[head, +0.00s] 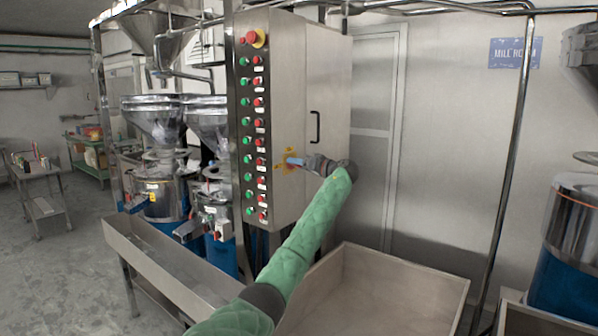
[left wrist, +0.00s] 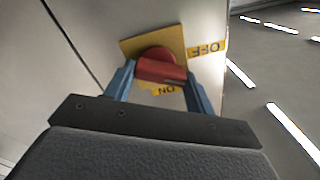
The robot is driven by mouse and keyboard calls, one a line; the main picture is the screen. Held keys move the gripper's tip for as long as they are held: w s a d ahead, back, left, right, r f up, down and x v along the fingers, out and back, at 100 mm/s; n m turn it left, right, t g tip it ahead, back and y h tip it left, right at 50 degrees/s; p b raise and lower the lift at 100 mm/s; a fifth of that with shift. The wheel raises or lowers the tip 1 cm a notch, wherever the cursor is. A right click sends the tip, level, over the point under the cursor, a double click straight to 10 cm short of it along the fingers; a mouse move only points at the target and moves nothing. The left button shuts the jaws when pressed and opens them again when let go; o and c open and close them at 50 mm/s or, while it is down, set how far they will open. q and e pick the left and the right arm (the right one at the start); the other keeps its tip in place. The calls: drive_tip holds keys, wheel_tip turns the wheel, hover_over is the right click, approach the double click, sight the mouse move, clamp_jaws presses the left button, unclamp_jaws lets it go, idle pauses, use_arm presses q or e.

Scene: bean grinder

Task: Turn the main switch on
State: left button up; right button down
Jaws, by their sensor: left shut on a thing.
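The main switch is a red rotary handle (left wrist: 162,71) on a yellow plate (left wrist: 127,45), seen in the left wrist view. An OFF label (left wrist: 207,49) sits to its right and an ON label (left wrist: 164,90) below it, both upside down. The handle lies roughly left to right in that view. My left gripper (left wrist: 160,80) has its blue fingers on either side of the handle, shut on it. In the head view the yellow plate (head: 288,153) shows on the cabinet's side, and my left gripper (head: 293,161) covers the handle. My right gripper is out of view.
The control cabinet (head: 290,100) has columns of red and green buttons and a red emergency knob (head: 251,37) on top. A metal trough (head: 160,264) stands in front at left. A large open bin (head: 370,295) is below my arm. Mills (head: 160,190) stand behind.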

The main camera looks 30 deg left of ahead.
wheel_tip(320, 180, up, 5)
use_arm(q)
drive_tip(key=m, duration=1.2)
drive_tip(key=shift+w+r, duration=0.15)
drive_tip(key=shift+w, duration=0.15)
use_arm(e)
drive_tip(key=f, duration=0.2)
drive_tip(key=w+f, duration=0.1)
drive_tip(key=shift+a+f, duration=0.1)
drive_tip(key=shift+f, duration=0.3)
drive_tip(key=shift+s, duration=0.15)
